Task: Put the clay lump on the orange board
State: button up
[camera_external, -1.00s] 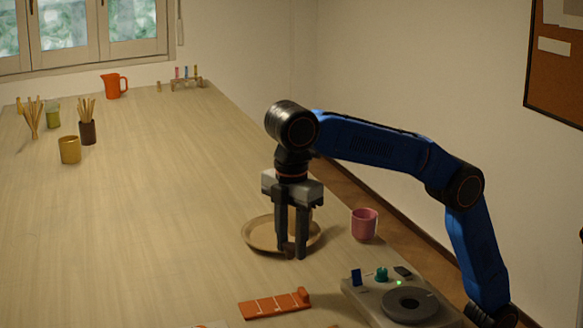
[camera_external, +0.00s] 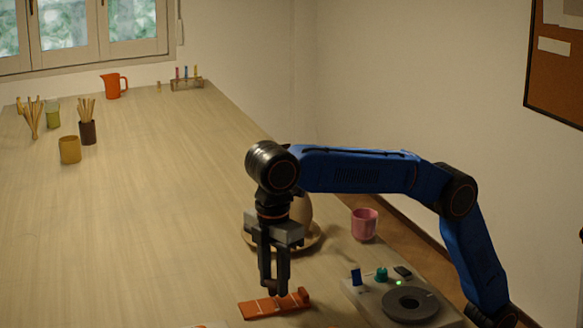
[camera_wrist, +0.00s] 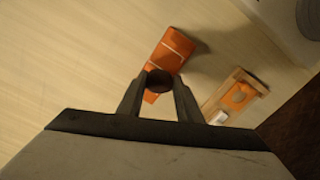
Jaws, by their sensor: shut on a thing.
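The orange board (camera_external: 262,309) lies flat near the front of the table, with pale lines across it and a raised end at the right. It also shows in the wrist view (camera_wrist: 174,48). My gripper (camera_external: 274,290) points down just over the board. In the wrist view its fingers (camera_wrist: 159,82) are shut on a small dark brown rounded lump (camera_wrist: 159,77), the clay lump. The lump overlaps the board in that view; whether it touches the board I cannot tell.
A tan dish (camera_external: 314,240) with a brown rounded object (camera_external: 302,208) stands behind my gripper. A pink cup (camera_external: 364,224) and a grey turntable unit (camera_external: 410,303) are at the right. A small wooden holder (camera_wrist: 228,105) lies beside the board.

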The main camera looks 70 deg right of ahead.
aim_at(273, 280)
jog(key=shift+f, duration=1.3)
jog(key=shift+f, duration=0.1)
jog(key=o, duration=1)
jog(key=shift+o, duration=0.2)
notch_tip(273, 280, up, 6)
jog(key=shift+r, duration=0.85)
jog(key=shift+d, duration=0.1)
